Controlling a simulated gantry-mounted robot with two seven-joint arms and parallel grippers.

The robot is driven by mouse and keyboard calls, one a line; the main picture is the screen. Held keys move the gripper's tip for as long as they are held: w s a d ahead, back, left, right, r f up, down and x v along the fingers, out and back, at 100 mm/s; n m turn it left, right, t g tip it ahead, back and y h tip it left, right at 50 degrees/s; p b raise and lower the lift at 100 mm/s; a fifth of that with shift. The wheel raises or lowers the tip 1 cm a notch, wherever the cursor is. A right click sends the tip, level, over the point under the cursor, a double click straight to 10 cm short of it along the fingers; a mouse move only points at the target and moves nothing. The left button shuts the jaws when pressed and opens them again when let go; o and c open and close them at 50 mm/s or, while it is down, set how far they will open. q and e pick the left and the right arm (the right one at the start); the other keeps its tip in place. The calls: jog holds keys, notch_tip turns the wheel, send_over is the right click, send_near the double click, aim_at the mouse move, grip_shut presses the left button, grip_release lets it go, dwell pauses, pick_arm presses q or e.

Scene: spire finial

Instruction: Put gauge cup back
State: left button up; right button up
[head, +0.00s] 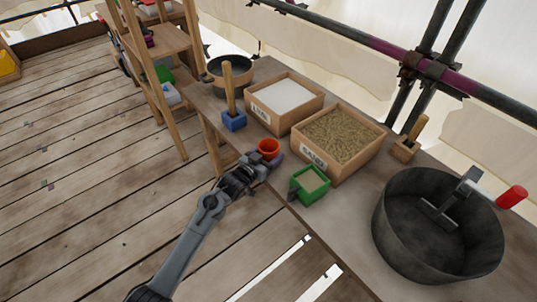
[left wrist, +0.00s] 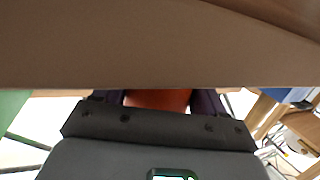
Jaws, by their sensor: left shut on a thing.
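The gauge cup, a small orange-red cup (head: 269,147), is at the front edge of the bench, in front of the labelled boxes. My left gripper (head: 262,160) reaches it from the front left and is shut on it. In the left wrist view a strip of the red cup (left wrist: 157,99) shows between the two dark fingers. Its opening faces up in the head view, and the gripper hides its lower part, so I cannot tell whether it touches the bench. My right gripper is not in view.
A box of sand (head: 342,137) and a box of white powder (head: 284,100) stand behind the cup. A green container (head: 310,186) is just right of it, and a blue block with a wooden handle (head: 233,121) left. A large black bucket (head: 437,225) stands at the right.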

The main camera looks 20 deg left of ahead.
pick_arm(q)
jog(key=shift+f, duration=0.1)
jog(key=o, duration=1)
jog(key=shift+o, duration=0.2)
jog(key=shift+s+a+r, duration=0.1)
jog(key=shift+s+r, duration=0.1)
jog(key=shift+s, duration=0.1)
jog(key=s+f+g+y+p, duration=0.1)
jog(key=s+g, duration=0.3)
jog(key=s, duration=1)
jog(key=s+f+g+y+p, duration=0.1)
jog(key=s+g, duration=0.3)
jog(key=s, duration=1.1)
jog(key=s+f+n+g+y+p, duration=0.1)
jog(key=s+g, duration=0.3)
jog(key=s, duration=1)
jog(key=shift+s+a+y+p, duration=0.35)
jog(key=shift+y+p, duration=0.15)
jog(key=shift+p, duration=0.05)
